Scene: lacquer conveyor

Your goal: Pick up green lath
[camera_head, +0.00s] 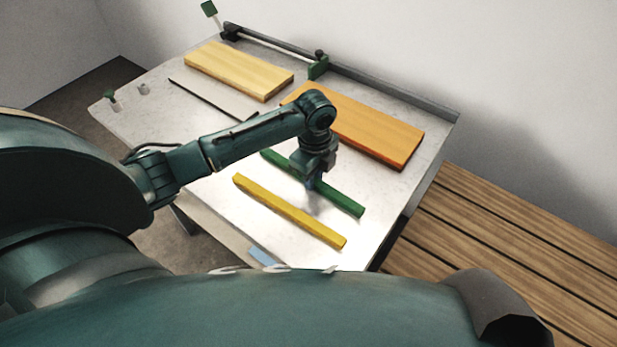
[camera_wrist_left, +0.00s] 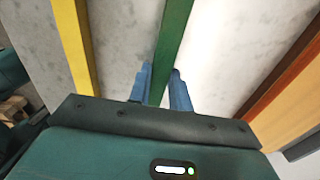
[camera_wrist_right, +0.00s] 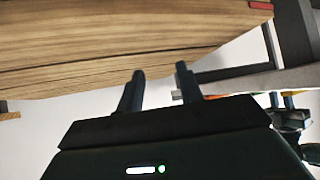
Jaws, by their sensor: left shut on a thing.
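The green lath (camera_head: 342,199) lies on the metal table top, between the yellow lath and the orange board. My left gripper (camera_head: 312,184) is above it with the fingers pointing down, one on each side. In the left wrist view the green lath (camera_wrist_left: 176,28) runs between the blue fingertips of the left gripper (camera_wrist_left: 160,70), which is shut on it. The head view shows no clear gap between lath and table. My right gripper (camera_wrist_right: 160,69) is open and empty in the right wrist view, away from the lath.
A yellow lath (camera_head: 290,212) lies parallel at the near side. An orange board (camera_head: 372,132) and a pale yellow board (camera_head: 238,68) lie farther back. A rail (camera_head: 390,92) edges the table (camera_head: 150,128). Slatted wood (camera_head: 490,245) is at the right.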

